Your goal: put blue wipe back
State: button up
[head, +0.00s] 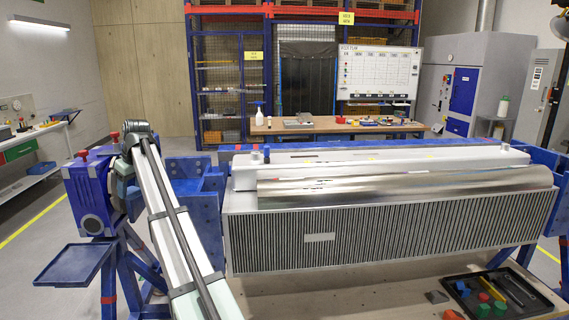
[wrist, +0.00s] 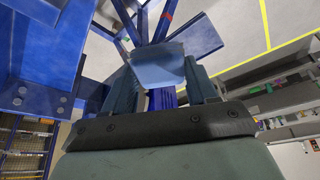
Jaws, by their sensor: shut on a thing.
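Neither the wipe nor my fingers can be made out in the head view, where my arm rises from the bottom toward the blue stand at left. A flat blue tray (head: 75,263) sticks out low from that stand and looks empty.
The blue rotary jig (head: 90,195) holds a long finned, silver-topped unit (head: 390,225). A black tray (head: 500,288) with several small coloured parts lies on a bench at bottom right. The back bench (head: 330,126) carries a spray bottle. Floor at far left is open.

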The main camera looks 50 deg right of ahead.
jog(key=w+d+r+m, duration=0.15)
jog(key=d+r, duration=0.25)
jog(key=d, duration=1.1)
jog(key=s+d+r+m+h, duration=0.1)
jog(key=s+d+r, duration=0.15)
jog(key=d, duration=0.65)
jog(key=s+d+r+m, duration=0.1)
jog(key=s+d, duration=0.3)
jog(key=d, duration=0.5)
jog(key=s+d+r+m+h, duration=0.15)
jog(key=s+d, duration=0.25)
jog(key=d, duration=0.5)
jog(key=s+d+r+m, duration=0.2)
jog(key=s+d, duration=0.9)
jog(key=d, duration=0.2)
notch_tip(320, 180, down, 10)
jog(key=shift+s+a, duration=0.1)
jog(key=shift+s, duration=0.05)
jog(key=shift+f, duration=0.15)
jog(key=o, duration=1)
